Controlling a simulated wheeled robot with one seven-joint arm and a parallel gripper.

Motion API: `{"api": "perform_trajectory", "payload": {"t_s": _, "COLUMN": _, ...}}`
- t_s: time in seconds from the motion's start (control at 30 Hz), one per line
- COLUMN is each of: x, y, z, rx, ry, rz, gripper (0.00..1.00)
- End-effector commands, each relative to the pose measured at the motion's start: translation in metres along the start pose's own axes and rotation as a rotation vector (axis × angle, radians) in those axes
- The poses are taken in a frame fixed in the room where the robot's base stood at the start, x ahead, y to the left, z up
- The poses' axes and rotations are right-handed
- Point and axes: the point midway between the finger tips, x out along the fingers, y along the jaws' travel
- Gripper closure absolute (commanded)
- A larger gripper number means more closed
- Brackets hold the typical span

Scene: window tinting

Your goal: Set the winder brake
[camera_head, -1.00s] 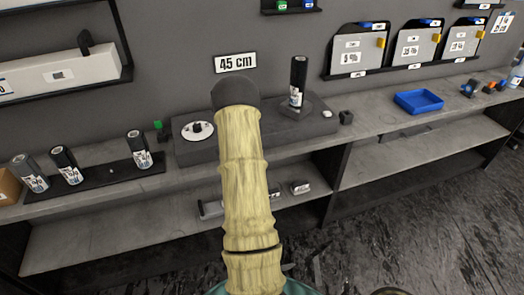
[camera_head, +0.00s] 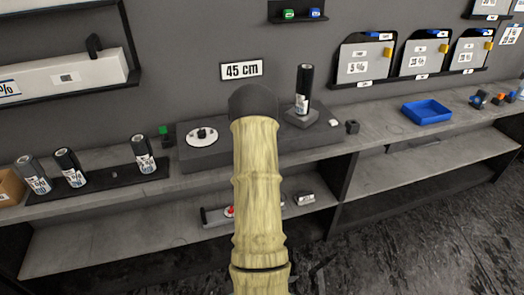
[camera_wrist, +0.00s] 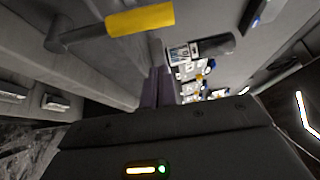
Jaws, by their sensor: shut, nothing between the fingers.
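The winder is probably the dark block (camera_head: 285,135) on the bench under the "45 cm" sign. It carries a white disc (camera_head: 201,137) at left and an upright black roll (camera_head: 304,88) at right. My arm hides its middle and my gripper in the head view. In the wrist view, a dark lever with a yellow grip (camera_wrist: 140,19) is at the upper left; I cannot tell whether it is the brake. My gripper's fingers (camera_wrist: 158,65) are shut and empty, apart in the picture from that grip. A labelled black roll (camera_wrist: 215,45) shows to their right.
Three labelled rolls (camera_head: 68,167) stand on a dark rack at left. A blue tray (camera_head: 427,112) sits on the bench at right. A small red item (camera_head: 229,211) and a grey block (camera_head: 304,199) are on the lower shelf.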

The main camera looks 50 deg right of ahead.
Motion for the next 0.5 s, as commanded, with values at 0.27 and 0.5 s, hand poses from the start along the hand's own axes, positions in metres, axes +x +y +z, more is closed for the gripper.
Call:
{"api": "perform_trajectory", "payload": {"t_s": 0.27, "x": -0.055, "y": 0.001, "z": 0.01, "rx": 0.001, "ry": -0.019, "rz": 0.006, "gripper": 1.0}}
{"api": "perform_trajectory", "payload": {"t_s": 0.5, "x": -0.09, "y": -0.001, "z": 0.01, "rx": 0.001, "ry": -0.02, "rz": 0.004, "gripper": 1.0}}
